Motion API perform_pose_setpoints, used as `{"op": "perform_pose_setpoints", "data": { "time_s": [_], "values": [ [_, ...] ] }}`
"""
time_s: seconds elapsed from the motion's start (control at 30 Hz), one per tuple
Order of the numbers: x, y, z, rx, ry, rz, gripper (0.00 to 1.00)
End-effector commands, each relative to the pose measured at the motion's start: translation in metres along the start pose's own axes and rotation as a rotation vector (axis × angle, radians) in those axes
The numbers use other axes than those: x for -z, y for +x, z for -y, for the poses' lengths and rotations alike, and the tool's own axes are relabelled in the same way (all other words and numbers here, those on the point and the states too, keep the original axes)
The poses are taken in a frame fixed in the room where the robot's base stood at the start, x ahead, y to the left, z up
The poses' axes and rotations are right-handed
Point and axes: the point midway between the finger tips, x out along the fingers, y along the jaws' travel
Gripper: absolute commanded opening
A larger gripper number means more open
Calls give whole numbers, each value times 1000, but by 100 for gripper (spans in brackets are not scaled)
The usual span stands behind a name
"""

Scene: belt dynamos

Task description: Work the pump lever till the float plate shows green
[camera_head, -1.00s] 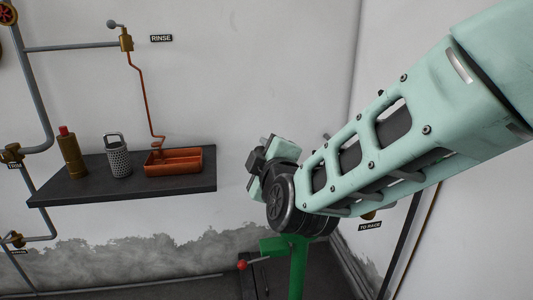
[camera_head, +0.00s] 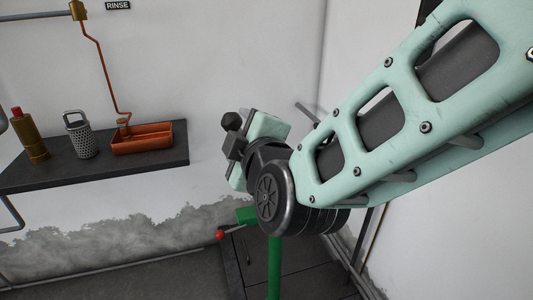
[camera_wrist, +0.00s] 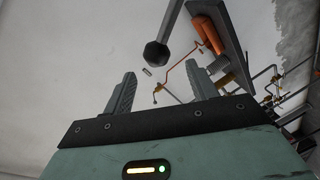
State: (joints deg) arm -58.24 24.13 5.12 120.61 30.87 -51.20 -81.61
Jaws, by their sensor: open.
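My gripper (camera_wrist: 160,74) is open in the wrist view, with nothing between its two grey fingers. A dark ball knob (camera_wrist: 155,53) on a grey rod (camera_wrist: 171,20) is just beyond the fingertips, apparently apart from them. In the head view a black knob (camera_head: 232,121) shows beside my gripper (camera_head: 236,143), close to the fingers. A green post (camera_head: 274,265) stands below my wrist, with a red-knobbed handle (camera_head: 220,235) at its left. I cannot tell for certain which of these is the pump lever. My arm hides much of the post's top. No float plate can be made out.
A dark wall shelf (camera_head: 95,178) at left holds a brass bottle (camera_head: 30,138), a perforated canister (camera_head: 79,138) and an orange tray (camera_head: 142,140). A copper pipe (camera_head: 98,72) runs down to the tray. A wall stands close at right.

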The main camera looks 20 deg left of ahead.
Motion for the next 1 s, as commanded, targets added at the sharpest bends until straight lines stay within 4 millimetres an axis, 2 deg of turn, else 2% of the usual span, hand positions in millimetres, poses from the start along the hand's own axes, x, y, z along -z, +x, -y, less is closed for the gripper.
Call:
{"op": "perform_pose_setpoints", "data": {
  "time_s": [0.03,0.2,0.4,0.6,1.0],
  "values": [
    [0,-14,1,1,0,-2,58],
    [0,-52,1,1,1,-2,58],
    [0,-84,1,2,0,-2,58],
    [0,-97,1,2,-1,-1,58],
    [0,-98,1,2,0,0,58]
  ]
}}
